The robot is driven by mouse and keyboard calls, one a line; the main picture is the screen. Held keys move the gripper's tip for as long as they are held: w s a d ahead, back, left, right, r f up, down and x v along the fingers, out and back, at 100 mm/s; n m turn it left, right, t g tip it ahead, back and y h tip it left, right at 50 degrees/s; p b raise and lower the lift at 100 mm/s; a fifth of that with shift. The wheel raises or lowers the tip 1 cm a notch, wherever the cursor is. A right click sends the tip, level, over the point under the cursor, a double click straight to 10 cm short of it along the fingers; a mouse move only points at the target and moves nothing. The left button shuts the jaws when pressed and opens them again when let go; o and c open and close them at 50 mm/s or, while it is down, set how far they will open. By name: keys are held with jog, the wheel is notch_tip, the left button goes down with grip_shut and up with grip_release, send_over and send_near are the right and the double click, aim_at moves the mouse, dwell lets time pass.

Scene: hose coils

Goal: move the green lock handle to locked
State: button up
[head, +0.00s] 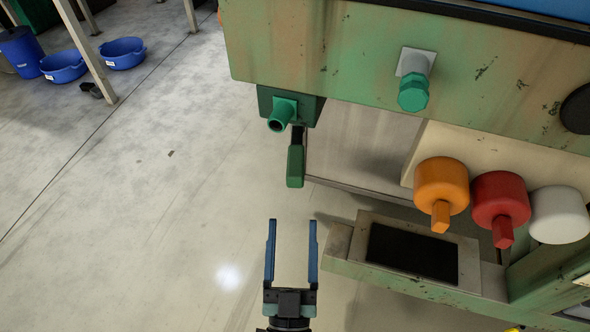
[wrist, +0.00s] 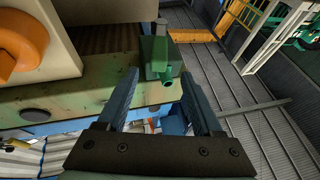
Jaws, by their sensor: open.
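The green lock handle (head: 295,166) hangs down on a dark stem below a dark green box (head: 308,105) at the machine's lower left corner. A green pipe stub (head: 283,113) sticks out of that box. My gripper (head: 292,223) is open and empty, its two blue fingers pointing up the picture, below the handle and apart from it. In the wrist view the green box (wrist: 155,70) shows beyond and between the open fingers of my gripper (wrist: 158,75). The handle is hard to tell from the box there.
Orange (head: 441,185), red (head: 500,198) and white (head: 559,214) round knobs stand to the right. A green capped fitting (head: 413,92) is on the machine's front panel (head: 330,50). A green frame rail (head: 420,283) lies at lower right.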

aim_at(296, 147)
jog(key=x, duration=1.2)
jog(key=shift+w+d+r, duration=0.1)
jog(key=shift+r, duration=0.15)
grip_shut()
dwell(0.9)
